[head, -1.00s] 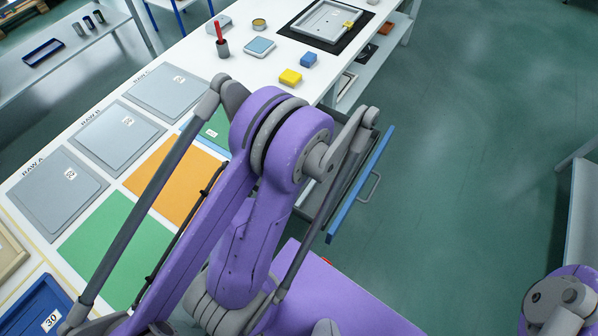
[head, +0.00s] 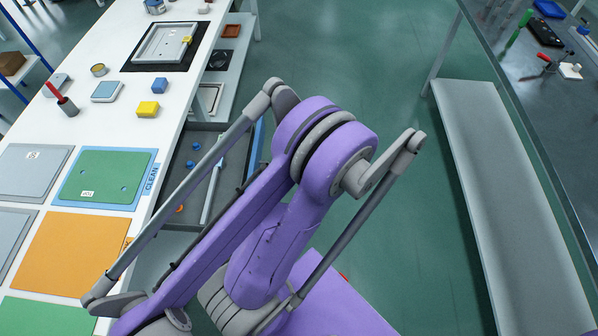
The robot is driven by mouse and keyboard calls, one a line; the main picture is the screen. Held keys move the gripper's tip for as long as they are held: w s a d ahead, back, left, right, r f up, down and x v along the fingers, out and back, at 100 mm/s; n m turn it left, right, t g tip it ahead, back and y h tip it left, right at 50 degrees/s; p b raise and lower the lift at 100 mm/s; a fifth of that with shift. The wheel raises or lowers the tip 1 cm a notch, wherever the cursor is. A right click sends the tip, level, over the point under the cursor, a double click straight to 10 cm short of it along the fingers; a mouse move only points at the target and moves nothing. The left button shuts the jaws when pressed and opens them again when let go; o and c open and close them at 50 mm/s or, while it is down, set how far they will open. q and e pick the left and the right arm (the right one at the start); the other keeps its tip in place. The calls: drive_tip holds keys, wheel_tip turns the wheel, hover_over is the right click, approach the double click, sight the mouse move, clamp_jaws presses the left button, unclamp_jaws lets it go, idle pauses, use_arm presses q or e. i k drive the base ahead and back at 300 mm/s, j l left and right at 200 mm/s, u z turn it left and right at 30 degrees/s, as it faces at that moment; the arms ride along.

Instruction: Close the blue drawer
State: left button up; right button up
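The blue drawer (head: 255,148) stands open on the right side of the white table (head: 185,95). Its blue front edge shows just left of my purple arm. Inside its grey tray are small blue pieces, an orange piece and a light bar (head: 212,190). My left arm's links cross in front of the drawer and hide its near part and its handle. Neither gripper shows in the head view.
On the table are a yellow block (head: 148,109), a blue block (head: 159,86), a red-handled tool in a cup (head: 66,104) and a framed tray (head: 165,43). A long grey bench (head: 500,170) stands at the right. Green floor (head: 370,75) lies clear between.

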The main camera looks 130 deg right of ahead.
sight(242, 159)
drive_tip(key=z, duration=3.65)
drive_tip(key=i+z, duration=0.15)
drive_tip(key=z, duration=0.2)
drive_tip(key=i+j, duration=0.35)
drive_tip(key=i, duration=0.1)
